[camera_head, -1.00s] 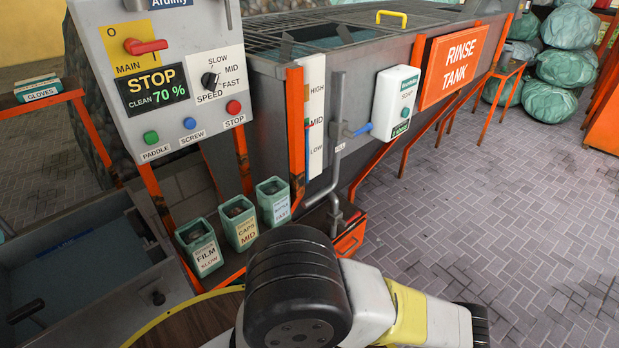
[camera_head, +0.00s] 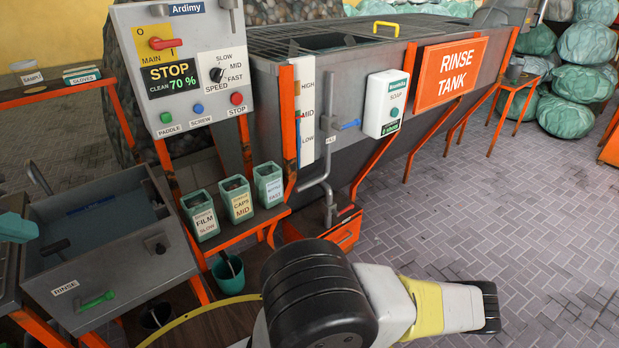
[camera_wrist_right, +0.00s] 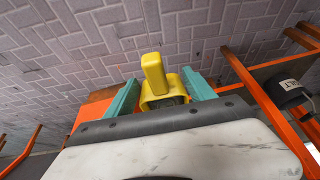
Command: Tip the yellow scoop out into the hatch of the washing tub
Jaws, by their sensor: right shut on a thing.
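The yellow scoop (camera_wrist_right: 153,75) shows in the right wrist view, between the two teal fingers of my right gripper (camera_wrist_right: 163,100), which is shut on it. Part of the scoop is hidden behind the dark gripper body, and its contents cannot be made out. Paving lies beyond it. The washing tub (camera_head: 350,82) is the long grey tank in the head view, with a grille on top. The hatch (camera_head: 322,42) appears as a dark opening in that grille.
A control panel (camera_head: 185,108) stands in front of the tub's left end. Several labelled green bins (camera_head: 240,200) sit on an orange shelf. A grey rinse sink (camera_head: 125,262) is at left. A soap dispenser (camera_head: 386,104) and pipe are on the tub's front.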

